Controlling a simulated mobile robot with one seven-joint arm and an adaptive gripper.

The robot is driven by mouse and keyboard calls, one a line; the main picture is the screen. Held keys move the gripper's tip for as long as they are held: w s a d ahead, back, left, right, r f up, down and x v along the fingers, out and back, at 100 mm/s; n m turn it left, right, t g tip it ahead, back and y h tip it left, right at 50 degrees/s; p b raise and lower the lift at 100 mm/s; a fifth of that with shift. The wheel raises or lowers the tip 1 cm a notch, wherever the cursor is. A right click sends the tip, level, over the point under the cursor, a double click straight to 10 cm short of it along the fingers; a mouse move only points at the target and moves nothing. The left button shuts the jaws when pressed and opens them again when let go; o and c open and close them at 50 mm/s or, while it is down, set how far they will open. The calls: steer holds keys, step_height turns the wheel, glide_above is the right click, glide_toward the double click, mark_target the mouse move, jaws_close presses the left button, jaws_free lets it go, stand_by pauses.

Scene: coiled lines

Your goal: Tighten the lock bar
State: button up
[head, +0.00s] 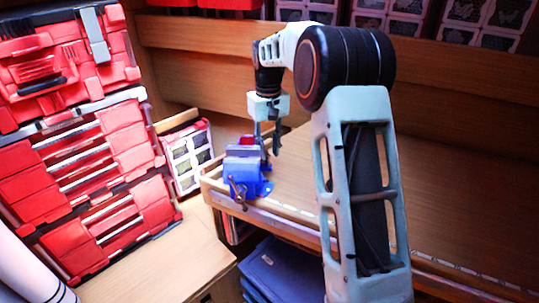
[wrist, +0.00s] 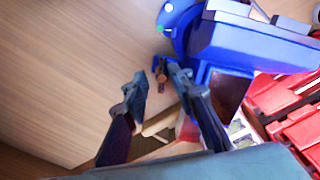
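A blue vise (head: 245,170) stands at the left corner of the wooden bench; in the wrist view its body (wrist: 255,45) fills the upper right. A small brownish bar (wrist: 161,75), which looks like the lock bar, shows by the round blue base, between my fingertips in the picture. I cannot tell whether either finger touches it. A dark handle (head: 236,188) is on the vise's near side. My gripper (head: 267,143) points down close beside the vise, on its right. In the wrist view its fingers (wrist: 157,82) are apart, with nothing clearly held.
Red tool drawers (head: 85,150) stand at the left. A small rack with pale bins (head: 188,155) is behind the vise's left. Blue boxes (head: 285,272) lie below the bench edge. The bench top (head: 450,190) is clear to the right, and a wooden ledge runs along the back.

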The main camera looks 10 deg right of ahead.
mark_target(267, 154)
step_height(267, 154, up, 4)
steer(key=shift+w+a+r, duration=0.1)
steer(key=shift+r, duration=0.65)
steer(key=shift+o, duration=0.6)
steer(key=shift+d, duration=0.2)
steer(key=shift+o, duration=1.5)
steer(key=shift+n, duration=0.3)
steer(key=n+b, duration=0.1)
steer(key=n, duration=0.2)
steer(key=shift+w+r, duration=0.1)
steer(key=shift+r, duration=0.1)
steer(key=n+b, duration=0.1)
steer(key=n, duration=0.3)
steer(key=shift+r+n+b, duration=0.3)
steer(key=shift+r+b, duration=0.05)
steer(key=shift+b, duration=0.05)
steer(key=n, duration=0.2)
steer(key=r+n+b, duration=0.1)
steer(key=n, duration=0.1)
steer(key=shift+a, duration=0.2)
step_height(267, 154, down, 11)
steer(key=shift+r, duration=0.1)
